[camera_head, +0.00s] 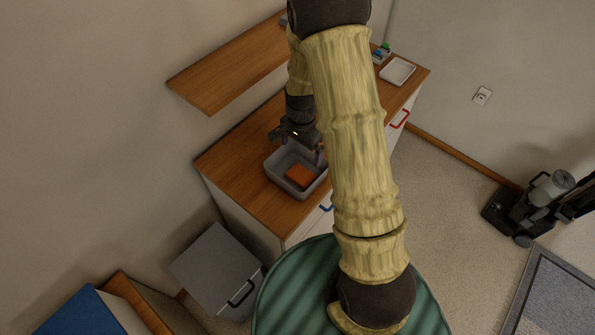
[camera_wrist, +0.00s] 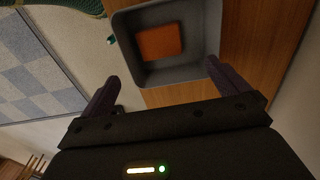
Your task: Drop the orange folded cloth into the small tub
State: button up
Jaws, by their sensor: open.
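The orange folded cloth (camera_head: 299,176) lies flat inside the small grey tub (camera_head: 274,180), on its floor. The tub stands on the wooden counter near its left end. In the wrist view the cloth (camera_wrist: 160,43) shows inside the tub (camera_wrist: 204,66), apart from the fingers. My gripper (camera_head: 303,150) is just above the tub's back rim in the head view. In the wrist view my gripper (camera_wrist: 160,76) has its two dark fingers spread wide, with nothing held between them. My arm hides part of the counter.
A white tray (camera_head: 397,71) and small coloured items (camera_head: 382,52) stand at the counter's far end. A wooden shelf (camera_head: 225,80) juts from the wall above. A grey bin (camera_head: 217,268) stands on the floor at the left.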

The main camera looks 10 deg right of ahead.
notch_tip(320, 180, up, 11)
jog(key=b, duration=0.2)
jog(key=shift+r, duration=0.15)
dwell(0.7)
jog(key=s+r+n+t, duration=0.2)
jog(key=s+n, duration=0.8)
jog(key=s, duration=0.4)
jog(key=shift+s+d+n+t, duration=0.15)
jog(key=shift+n+t, duration=0.15)
jog(key=shift+n, duration=0.1)
jog(key=shift+r, duration=0.1)
dwell(0.3)
